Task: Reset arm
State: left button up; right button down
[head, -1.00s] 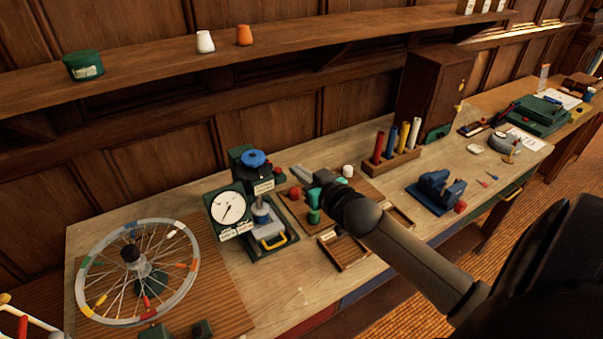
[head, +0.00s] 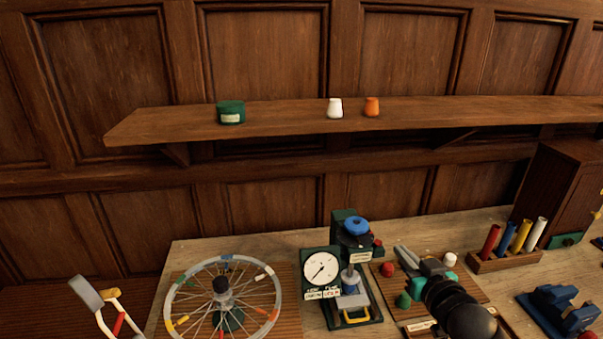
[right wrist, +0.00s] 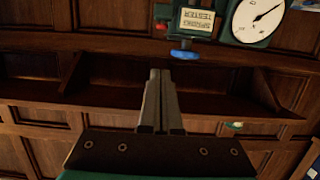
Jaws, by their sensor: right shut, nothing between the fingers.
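My right gripper (head: 402,252) shows at the lower right of the head view, above the wooden board (head: 470,287) with small coloured parts. Its fingers are closed together with nothing between them. In the right wrist view the two grey fingers (right wrist: 161,75) lie side by side and point toward the spring tester (right wrist: 196,22). In the head view the spring tester (head: 349,295), with its dial and blue knob, stands left of the gripper, apart from it. My left gripper does not show.
A spoked wheel (head: 188,307) stands on the bench at the left. A rack of coloured tubes (head: 490,262) and a blue vise (head: 556,311) are at the right. A shelf (head: 280,119) above holds a green tin (head: 230,112), a white jar (head: 335,108) and an orange jar (head: 372,107).

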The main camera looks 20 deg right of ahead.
jog(key=s+a+f+n+g, duration=0.1)
jog(key=s+a+f+g, duration=0.5)
jog(key=s+a+f, duration=0.45)
jog(key=s+a+n+g+y, duration=0.2)
jog(key=s+a+g, duration=0.5)
jog(key=s, duration=0.7)
notch_tip(320, 180, down, 33)
jog(key=s+b, duration=0.3)
jog(key=b, duration=0.8)
jog(key=s+f+b, duration=0.3)
jog(key=s+f, duration=0.2)
jog(key=f, duration=0.3)
jog(key=s+d+f+g+b, duration=0.1)
jog(key=s+f+b, duration=0.3)
jog(key=f, duration=0.4)
jog(key=s+d+f+b, duration=0.1)
jog(key=s+f+b, duration=0.2)
jog(key=s+f, duration=0.3)
notch_tip(320, 180, down, 2)
jog(key=shift+f+n, duration=0.15)
jog(key=shift+n, duration=0.15)
